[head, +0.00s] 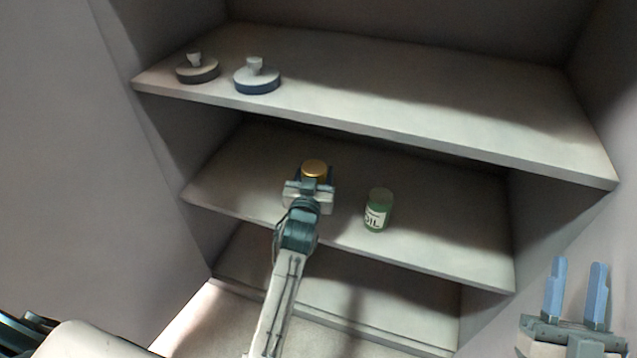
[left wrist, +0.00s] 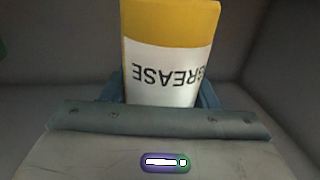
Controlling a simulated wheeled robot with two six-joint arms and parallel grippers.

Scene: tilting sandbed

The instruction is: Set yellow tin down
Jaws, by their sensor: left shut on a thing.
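The yellow tin (head: 314,168) is at the middle shelf (head: 440,240), mostly hidden behind my left gripper in the head view. In the left wrist view the yellow tin (left wrist: 170,22) has a white label reading "GREASE", upside down. My left gripper (head: 311,182) is shut on it, with a blue finger on each side. I cannot tell whether the tin's base touches the shelf. My right gripper (head: 576,290) is open and empty at the lower right, away from the shelves.
A green tin (head: 378,210) with a white label stands on the middle shelf, right of my left gripper. Two lidded round things, one dark (head: 197,70) and one blue-edged (head: 257,78), sit on the upper shelf (head: 400,90). The middle shelf is clear further right.

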